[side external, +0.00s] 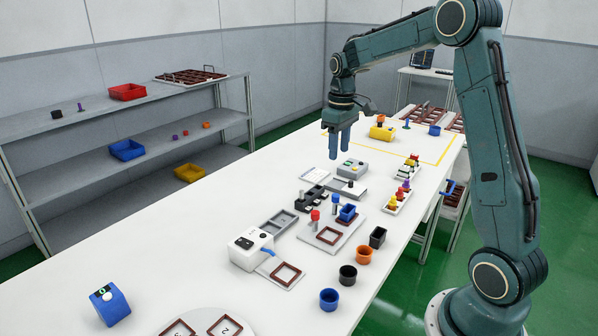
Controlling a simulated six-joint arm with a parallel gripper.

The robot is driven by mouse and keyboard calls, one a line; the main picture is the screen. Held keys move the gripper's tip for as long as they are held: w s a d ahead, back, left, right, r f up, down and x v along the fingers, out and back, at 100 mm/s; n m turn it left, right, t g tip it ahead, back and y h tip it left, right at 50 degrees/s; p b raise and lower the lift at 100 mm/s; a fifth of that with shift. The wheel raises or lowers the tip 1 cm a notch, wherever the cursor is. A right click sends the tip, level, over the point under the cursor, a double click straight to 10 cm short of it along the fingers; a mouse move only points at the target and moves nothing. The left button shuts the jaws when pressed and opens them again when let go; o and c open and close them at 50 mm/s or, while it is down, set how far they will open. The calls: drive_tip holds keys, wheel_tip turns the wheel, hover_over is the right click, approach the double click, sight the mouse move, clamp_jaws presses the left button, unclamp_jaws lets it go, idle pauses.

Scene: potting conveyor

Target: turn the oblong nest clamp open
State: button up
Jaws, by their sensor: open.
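My gripper (340,152) points down above the far middle of the white table, with its two fingers apart and nothing between them. It hangs clear of the table, beyond the fixture plate in this view. The light fixture plate (318,247) lies mid-table.
A black slotted block (312,196) and a grey box device (352,168) lie between gripper and plate. A white machine (250,247) stands nearer. Orange (364,255), black (348,275) and blue (329,299) cups line the right edge.

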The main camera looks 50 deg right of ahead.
sight(336, 195)
drive_tip(key=shift+f, duration=0.15)
drive_tip(key=shift+f, duration=6.8)
clamp_jaws()
